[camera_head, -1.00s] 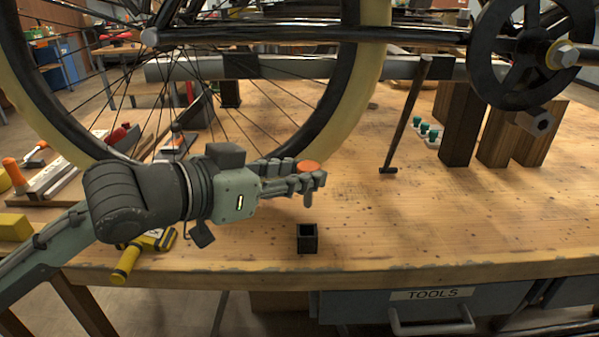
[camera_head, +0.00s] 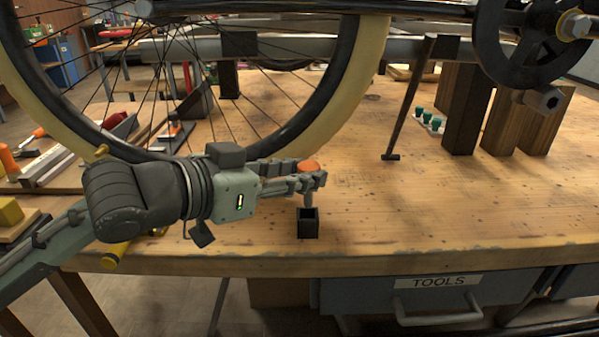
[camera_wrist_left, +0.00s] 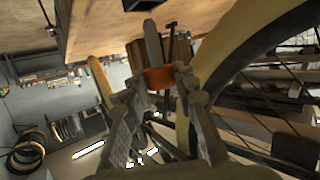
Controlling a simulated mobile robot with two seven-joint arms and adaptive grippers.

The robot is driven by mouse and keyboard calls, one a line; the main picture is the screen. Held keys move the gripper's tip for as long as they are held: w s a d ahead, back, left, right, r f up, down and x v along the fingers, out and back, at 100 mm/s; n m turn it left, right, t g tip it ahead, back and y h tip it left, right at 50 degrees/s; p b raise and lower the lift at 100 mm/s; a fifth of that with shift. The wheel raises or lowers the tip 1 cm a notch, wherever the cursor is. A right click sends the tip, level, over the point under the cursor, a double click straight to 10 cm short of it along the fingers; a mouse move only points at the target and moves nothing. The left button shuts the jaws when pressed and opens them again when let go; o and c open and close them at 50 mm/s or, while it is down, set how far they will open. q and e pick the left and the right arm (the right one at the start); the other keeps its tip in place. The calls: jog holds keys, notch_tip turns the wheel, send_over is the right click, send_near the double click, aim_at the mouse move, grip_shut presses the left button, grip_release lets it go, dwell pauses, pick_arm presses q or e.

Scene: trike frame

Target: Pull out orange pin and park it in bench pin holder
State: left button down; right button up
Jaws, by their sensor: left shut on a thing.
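My left gripper (camera_head: 312,179) is shut on the orange pin (camera_head: 309,165). The pin's orange head shows above the fingers, and its grey shank points down just above the black square pin holder (camera_head: 308,224) on the bench. I cannot tell whether the tip is inside the holder's mouth. In the left wrist view the orange head (camera_wrist_left: 158,79) sits between the fingers (camera_wrist_left: 155,95), with the grey shank extending away from it and the dark holder (camera_wrist_left: 143,4) at the top edge. My right gripper is not in view.
The bicycle wheel (camera_head: 372,60) stands just behind my left arm. A dark stand leg (camera_head: 410,100) meets the bench at the centre right. A yellow-handled tool (camera_head: 118,254) lies under my left arm. The bench (camera_head: 440,215) right of the holder is clear.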

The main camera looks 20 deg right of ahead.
aim_at(305, 199)
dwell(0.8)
pick_arm(q)
jog(key=shift+p, duration=0.45)
dwell(0.4)
jog(key=shift+p, duration=0.4)
dwell(0.6)
jog(key=shift+p, duration=0.45)
jog(key=shift+f+b, duration=0.9)
jog(key=shift+f, duration=1.4)
jog(key=c, duration=1.1)
grip_release()
